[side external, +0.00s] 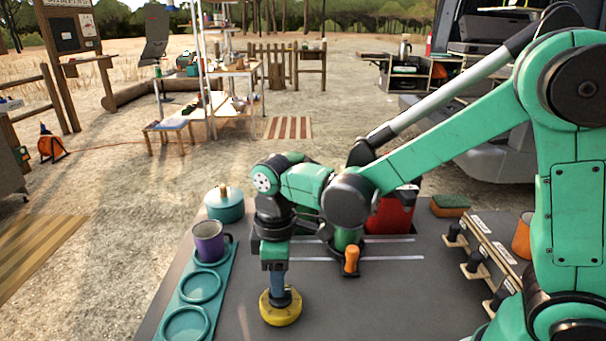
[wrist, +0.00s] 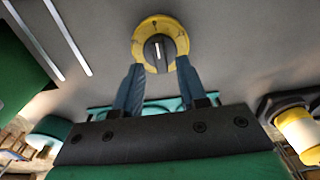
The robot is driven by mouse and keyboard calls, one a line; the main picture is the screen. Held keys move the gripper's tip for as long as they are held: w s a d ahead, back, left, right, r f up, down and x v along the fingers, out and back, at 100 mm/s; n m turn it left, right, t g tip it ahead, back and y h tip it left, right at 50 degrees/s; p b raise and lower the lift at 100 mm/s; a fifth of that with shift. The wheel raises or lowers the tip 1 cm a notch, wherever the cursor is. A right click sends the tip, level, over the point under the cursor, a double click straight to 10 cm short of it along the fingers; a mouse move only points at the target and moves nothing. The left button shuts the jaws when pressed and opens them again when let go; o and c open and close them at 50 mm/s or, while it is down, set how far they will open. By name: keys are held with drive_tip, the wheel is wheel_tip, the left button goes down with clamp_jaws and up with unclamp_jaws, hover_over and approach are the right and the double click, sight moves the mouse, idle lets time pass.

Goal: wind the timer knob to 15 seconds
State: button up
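The timer is a round yellow dial (side external: 281,309) on the grey worktop, with a dark knob on top. In the wrist view the yellow dial (wrist: 140,40) shows small marks on its rim, too small to read. The dark knob (wrist: 158,50) has a white pointer line, pointing roughly up in that picture. My gripper (side external: 278,287) points straight down over the timer. In the wrist view my gripper's two blue fingers (wrist: 160,65) stand apart on either side of the knob, with a slight gap seeming to show; contact is hard to tell.
A teal tray (side external: 222,268) with ring recesses holds a purple mug (side external: 209,243) at left. A teal pot (side external: 224,205) stands behind it. An orange-handled item (side external: 351,260) and a red container (side external: 390,215) stand behind the timer. A switch rack (side external: 483,250) is at right.

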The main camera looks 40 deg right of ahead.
drive_tip(key=shift+f, duration=1.35)
drive_tip(key=c, duration=0.4)
drive_tip(key=shift+c, duration=0.2)
idle(0.5)
